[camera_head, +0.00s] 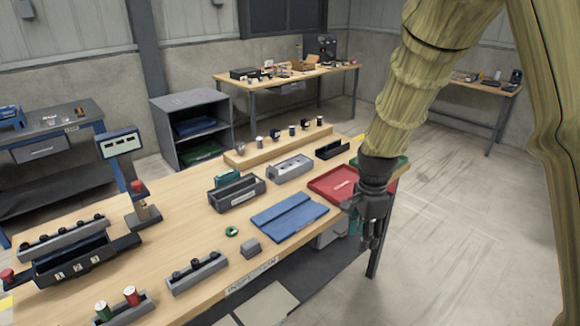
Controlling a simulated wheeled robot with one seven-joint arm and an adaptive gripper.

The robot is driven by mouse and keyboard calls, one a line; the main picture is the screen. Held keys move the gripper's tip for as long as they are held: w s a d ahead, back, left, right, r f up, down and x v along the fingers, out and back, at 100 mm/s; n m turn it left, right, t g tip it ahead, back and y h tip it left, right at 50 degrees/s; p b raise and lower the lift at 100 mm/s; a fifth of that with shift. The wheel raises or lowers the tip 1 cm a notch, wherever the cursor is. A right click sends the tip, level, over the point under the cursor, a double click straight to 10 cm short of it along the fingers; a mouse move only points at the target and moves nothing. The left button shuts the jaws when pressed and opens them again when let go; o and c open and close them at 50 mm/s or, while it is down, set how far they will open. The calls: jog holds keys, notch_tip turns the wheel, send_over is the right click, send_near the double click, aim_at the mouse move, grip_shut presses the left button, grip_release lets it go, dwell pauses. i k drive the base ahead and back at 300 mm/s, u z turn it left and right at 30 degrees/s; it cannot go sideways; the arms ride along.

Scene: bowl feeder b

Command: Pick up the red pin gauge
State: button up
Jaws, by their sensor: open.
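What looks like the red pin gauge (131,295) stands upright at the near left of the workbench, its lower end in a small grey holder (124,312). A similar green-topped piece (103,310) stands just left of it in the same holder. My gripper (371,244) is open and empty, pointing down at the right edge of the bench. It is far to the right of the red piece, with the blue mat and grey blocks lying between.
On the bench (190,285) are a grey rack with black knobs (197,273), a small grey block (251,247), a green ring (232,231), a blue mat (289,216) and a red tray (325,186). An upright gauge stand (128,165) rises at the left.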

aim_at(133, 298)
jog(key=u, duration=1.2)
